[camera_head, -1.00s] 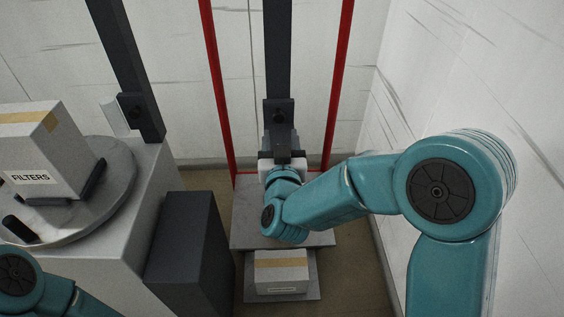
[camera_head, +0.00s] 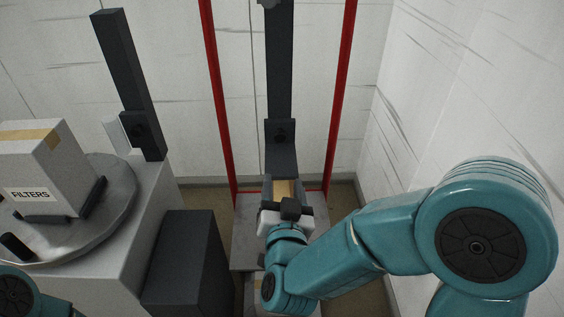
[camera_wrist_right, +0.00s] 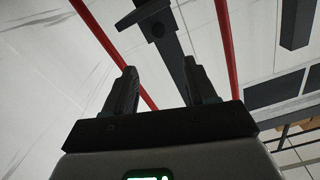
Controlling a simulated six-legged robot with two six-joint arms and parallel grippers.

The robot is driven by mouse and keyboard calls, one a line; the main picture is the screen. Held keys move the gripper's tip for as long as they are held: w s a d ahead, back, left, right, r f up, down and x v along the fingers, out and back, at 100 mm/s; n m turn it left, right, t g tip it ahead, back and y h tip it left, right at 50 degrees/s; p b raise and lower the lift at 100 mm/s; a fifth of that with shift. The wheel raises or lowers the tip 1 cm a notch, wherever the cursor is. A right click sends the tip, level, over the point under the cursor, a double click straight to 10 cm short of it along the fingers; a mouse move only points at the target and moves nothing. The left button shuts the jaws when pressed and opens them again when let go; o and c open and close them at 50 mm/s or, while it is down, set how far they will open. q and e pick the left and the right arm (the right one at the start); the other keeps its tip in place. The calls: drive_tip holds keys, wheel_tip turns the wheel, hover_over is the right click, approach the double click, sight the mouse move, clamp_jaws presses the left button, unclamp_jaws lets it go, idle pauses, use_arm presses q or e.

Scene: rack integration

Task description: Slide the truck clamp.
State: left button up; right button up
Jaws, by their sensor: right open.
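A dark clamp block (camera_head: 281,135) with a round knob sits on a dark upright post between two red posts. A similar dark block (camera_head: 142,130) is on the left post beside the turntable. I cannot tell from the pictures which of them is the truck clamp. My right gripper (camera_head: 289,200) is just below the middle block and apart from it, in front of a taped box (camera_head: 284,188). In the right wrist view its two fingers (camera_wrist_right: 162,88) are apart and empty, with the dark post (camera_wrist_right: 172,45) beyond. My left gripper is out of view.
A box marked FILTERS (camera_head: 42,165) stands on a round turntable (camera_head: 120,190) at the left. A dark cabinet (camera_head: 190,260) stands right of it. Red posts (camera_head: 220,110) flank the middle post. A white wall (camera_head: 460,90) closes the right side.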

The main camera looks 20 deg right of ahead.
drive_tip(key=m, duration=0.7)
drive_tip(key=shift+w+f+g, duration=0.15)
drive_tip(key=shift+f+g, duration=0.15)
drive_tip(key=shift+f, duration=0.1)
drive_tip(key=m, duration=0.4)
drive_tip(key=shift+w+d, duration=0.15)
drive_tip(key=m, duration=0.2)
drive_tip(key=m+b, duration=0.1)
drive_tip(key=shift+w+d+f+m+g, duration=0.1)
drive_tip(key=shift+f+m+g, duration=0.05)
drive_tip(key=shift+m+g, duration=0.2)
drive_tip(key=m+b, duration=0.2)
drive_tip(key=m, duration=0.6)
drive_tip(key=shift+w+b, duration=0.1)
drive_tip(key=shift+b, duration=0.25)
drive_tip(key=m+b, duration=0.4)
drive_tip(key=m, duration=0.3)
drive_tip(key=shift+f, duration=0.1)
drive_tip(key=s+r+m+t+b, duration=0.1)
drive_tip(key=m+b, duration=0.2)
drive_tip(key=b, duration=0.3)
approach(280, 136)
drive_tip(key=shift+t, duration=0.25)
drive_tip(key=x, duration=0.8)
drive_tip(key=shift+w+d+f, duration=0.15)
drive_tip(key=shift+f, duration=0.1)
